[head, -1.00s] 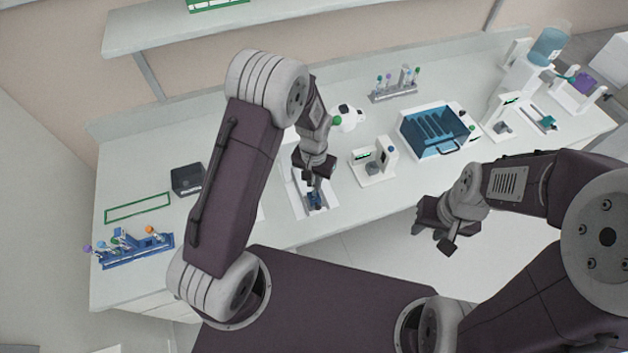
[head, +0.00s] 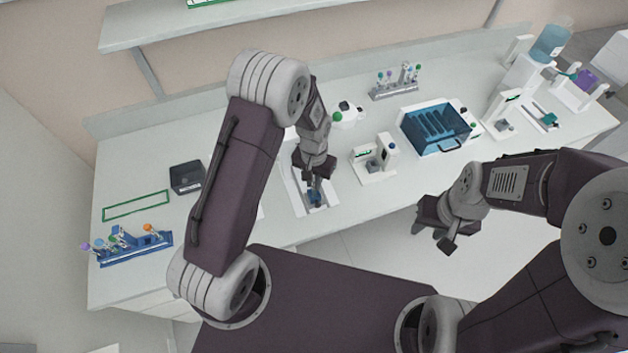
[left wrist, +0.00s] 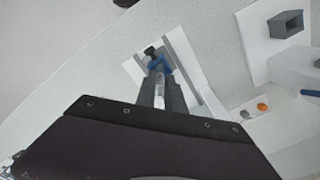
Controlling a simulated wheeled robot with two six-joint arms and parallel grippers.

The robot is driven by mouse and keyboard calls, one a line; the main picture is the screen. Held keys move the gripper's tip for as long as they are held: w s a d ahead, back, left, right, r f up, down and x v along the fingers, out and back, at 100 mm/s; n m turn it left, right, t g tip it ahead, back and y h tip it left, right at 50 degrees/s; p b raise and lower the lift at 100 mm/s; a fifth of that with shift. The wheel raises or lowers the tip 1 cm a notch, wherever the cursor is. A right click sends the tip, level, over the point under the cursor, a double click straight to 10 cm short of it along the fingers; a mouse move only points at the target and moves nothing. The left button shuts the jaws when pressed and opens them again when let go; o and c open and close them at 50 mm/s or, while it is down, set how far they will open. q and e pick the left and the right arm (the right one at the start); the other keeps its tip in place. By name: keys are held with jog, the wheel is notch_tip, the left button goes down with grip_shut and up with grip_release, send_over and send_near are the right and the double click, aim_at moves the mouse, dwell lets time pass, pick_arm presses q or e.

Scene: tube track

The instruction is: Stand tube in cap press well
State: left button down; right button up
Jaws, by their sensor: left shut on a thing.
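My left gripper (head: 315,186) is shut on a pale, clear tube (left wrist: 160,88), which shows between its fingers in the left wrist view. It is over a white tray (head: 296,196) holding a blue piece (head: 316,198); the blue piece also shows just beyond the fingertips in the left wrist view (left wrist: 160,66). I cannot tell whether the tube touches it. A white press-like device (head: 372,172) stands right of the tray; its well is too small to make out clearly. My right gripper (head: 434,232) is open and empty, in front of the bench edge.
A blue rack (head: 135,250) with several capped tubes stands at the left, near a dark grey box (head: 187,177) and a green outline (head: 137,205). A blue-lidded machine (head: 436,130) and a grey tube rack (head: 394,90) stand to the right and back.

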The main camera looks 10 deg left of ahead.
pick_arm(q)
jog(key=shift+f, duration=0.5)
jog(key=c, duration=1.3)
grip_release()
jog(key=shift+c, duration=0.2)
jog(key=shift+r, duration=0.15)
notch_tip(320, 180, up, 9)
jog(key=shift+f+b, duration=0.1)
jog(key=shift+b, duration=1.05)
